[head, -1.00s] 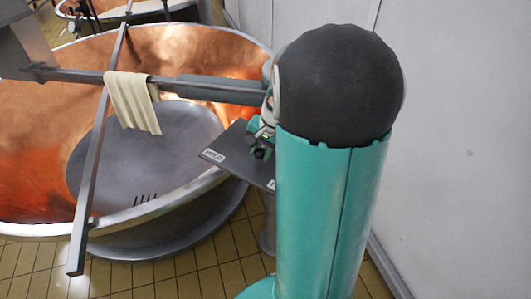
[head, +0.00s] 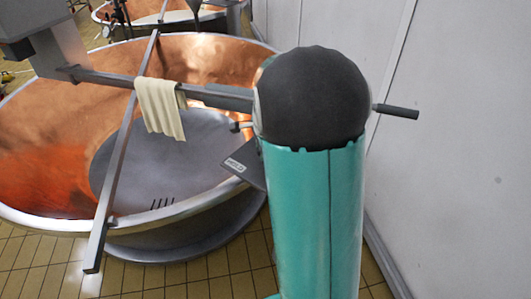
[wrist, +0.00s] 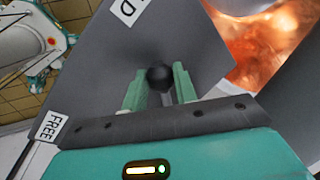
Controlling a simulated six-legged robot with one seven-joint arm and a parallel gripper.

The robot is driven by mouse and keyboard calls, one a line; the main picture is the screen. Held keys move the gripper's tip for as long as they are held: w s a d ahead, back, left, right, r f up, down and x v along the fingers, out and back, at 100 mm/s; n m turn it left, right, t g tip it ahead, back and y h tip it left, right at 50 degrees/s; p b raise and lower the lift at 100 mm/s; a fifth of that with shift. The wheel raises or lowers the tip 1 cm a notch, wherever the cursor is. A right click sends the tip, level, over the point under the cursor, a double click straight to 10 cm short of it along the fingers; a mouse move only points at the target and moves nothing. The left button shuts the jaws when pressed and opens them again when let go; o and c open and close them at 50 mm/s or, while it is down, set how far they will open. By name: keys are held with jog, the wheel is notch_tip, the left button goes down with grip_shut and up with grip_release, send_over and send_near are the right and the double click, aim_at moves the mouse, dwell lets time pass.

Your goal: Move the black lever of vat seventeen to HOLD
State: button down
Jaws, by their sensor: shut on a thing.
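In the wrist view a round black knob (wrist: 159,79), the end of the black lever, sits between the two green fingers of my gripper (wrist: 157,84). The gripper is shut on it. Behind it is a grey plate (wrist: 190,45) with a FREE label (wrist: 50,127) at lower left and a label ending in D (wrist: 125,12) at the top, partly cut off. In the head view the plate's HOLD label (head: 233,165) shows left of my arm, which hides most of the plate and the gripper. No vat number is readable.
The copper vat (head: 215,55) fills the left of the head view. A metal beam (head: 110,78) with a cream cloth (head: 160,108) crosses it. A dark handle (head: 398,111) juts out right of my arm; its attachment is hidden. A pale wall (head: 460,150) stands close on the right.

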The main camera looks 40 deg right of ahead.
jog(key=shift+w+d+r+m, duration=0.1)
jog(key=shift+w+m, duration=0.15)
jog(key=shift+m, duration=0.05)
jog(key=c, duration=1.1)
grip_release()
jog(key=shift+w+d, duration=0.1)
jog(key=shift+w, duration=0.05)
jog(key=v, duration=1.3)
jog(key=shift+s+a+r, duration=0.25)
jog(key=shift+s+r, duration=0.05)
jog(key=shift+r, duration=0.05)
